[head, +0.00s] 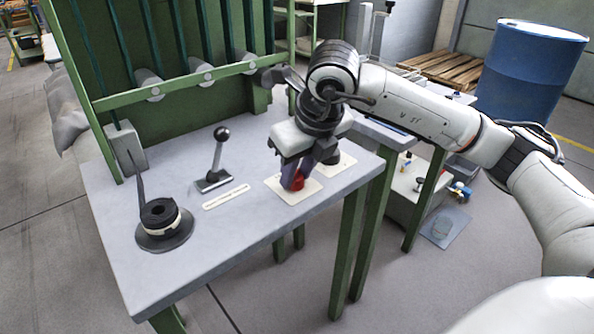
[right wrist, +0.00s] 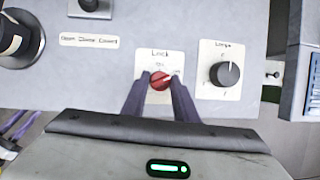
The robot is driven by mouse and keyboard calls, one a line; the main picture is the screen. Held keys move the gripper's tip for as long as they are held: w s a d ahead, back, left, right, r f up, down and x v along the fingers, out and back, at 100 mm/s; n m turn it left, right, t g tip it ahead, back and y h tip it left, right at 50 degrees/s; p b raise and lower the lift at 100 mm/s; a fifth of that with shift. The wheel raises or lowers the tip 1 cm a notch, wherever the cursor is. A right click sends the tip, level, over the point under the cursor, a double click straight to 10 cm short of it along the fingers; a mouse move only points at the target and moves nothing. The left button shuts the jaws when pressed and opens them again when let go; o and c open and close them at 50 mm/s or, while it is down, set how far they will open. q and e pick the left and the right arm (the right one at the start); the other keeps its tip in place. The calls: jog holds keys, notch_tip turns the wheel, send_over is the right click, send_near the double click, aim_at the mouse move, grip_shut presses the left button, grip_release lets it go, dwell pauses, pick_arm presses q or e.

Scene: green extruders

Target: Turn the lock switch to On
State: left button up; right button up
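The lock switch is a red knob (right wrist: 159,82) on a cream plate (right wrist: 147,57) marked "Lock", on the grey table top. In the right wrist view a light line on the knob points to the upper right, near a label that is too small to read surely. My right gripper (right wrist: 161,75) points down at the knob, with one dark finger on each side of it. The fingers look apart, with the knob between them; whether they touch it is unclear. In the head view my right gripper (head: 305,175) partly hides the red knob (head: 298,183). My left gripper is not in view.
A black knob (right wrist: 225,74) on its own plate sits close to the right of the lock switch. A lever (head: 218,157) and a round black dial (head: 160,215) stand to the left on the table (head: 240,222). A green frame (head: 170,85) rises behind. A blue barrel (head: 530,70) stands farther back.

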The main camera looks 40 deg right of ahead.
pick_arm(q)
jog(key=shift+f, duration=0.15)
pick_arm(e)
jog(key=shift+n, duration=0.4)
jog(key=shift+c, duration=0.4)
jog(key=shift+d+n+y+b, duration=0.1)
jog(key=shift+n+y+b, duration=0.35)
jog(key=shift+n, duration=0.15)
jog(key=n+y, duration=0.1)
jog(key=n, duration=0.1)
jog(key=shift+n, duration=0.3)
jog(key=n+g+y, duration=0.1)
jog(key=n, duration=0.3)
jog(key=shift+d+r, duration=0.1)
jog(key=shift+d, duration=0.05)
jog(key=shift+w+n+g+y+p, duration=0.1)
jog(key=shift+n+g+y+p, duration=0.45)
jog(key=shift+n, duration=0.95)
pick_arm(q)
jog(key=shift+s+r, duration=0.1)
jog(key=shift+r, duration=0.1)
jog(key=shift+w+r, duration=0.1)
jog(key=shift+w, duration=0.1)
pick_arm(e)
jog(key=shift+n, duration=0.3)
